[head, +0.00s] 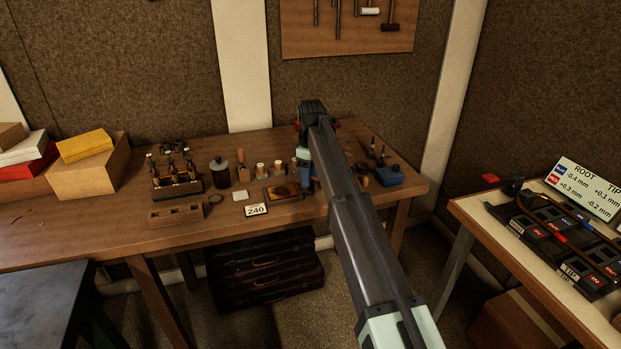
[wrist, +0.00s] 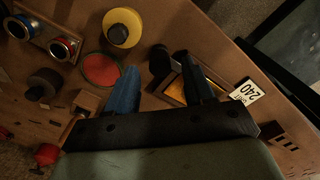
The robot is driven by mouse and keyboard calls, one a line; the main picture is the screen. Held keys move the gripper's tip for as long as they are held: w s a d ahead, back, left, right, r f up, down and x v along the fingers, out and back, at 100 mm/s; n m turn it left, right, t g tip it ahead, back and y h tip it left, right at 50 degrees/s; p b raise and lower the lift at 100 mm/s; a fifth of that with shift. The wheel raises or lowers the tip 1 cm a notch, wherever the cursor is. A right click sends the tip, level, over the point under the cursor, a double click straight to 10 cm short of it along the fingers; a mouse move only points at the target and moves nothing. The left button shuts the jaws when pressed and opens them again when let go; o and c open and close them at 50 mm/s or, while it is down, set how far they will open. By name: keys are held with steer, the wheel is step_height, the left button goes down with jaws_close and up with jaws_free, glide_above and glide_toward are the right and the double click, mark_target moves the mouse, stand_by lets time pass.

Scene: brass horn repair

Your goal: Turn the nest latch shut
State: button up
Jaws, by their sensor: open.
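My gripper (head: 306,172) is over the back workbench, mostly hidden behind my own arm in the head view. In the wrist view its two blue-grey fingers (wrist: 158,67) are spread apart, with nothing held between them. A dark rounded knob-like part (wrist: 159,60) shows between the fingertips, beside a shallow wooden tray with an orange-yellow inside (wrist: 172,88). I cannot tell whether this dark part is the nest latch, or whether the fingers touch it. No latch can be made out for certain in either view.
The workbench (head: 110,222) also carries a "240" card (head: 256,210), a bottle rack (head: 177,178), a dark jar (head: 220,172) and a blue block (head: 388,176). A red disc (wrist: 101,69) and yellow cylinder (wrist: 122,27) lie near the fingers. The bench's front left is mostly clear.

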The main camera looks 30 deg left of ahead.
step_height(320, 180, up, 12)
steer(key=shift+r, duration=0.15)
stand_by(0.3)
stand_by(0.4)
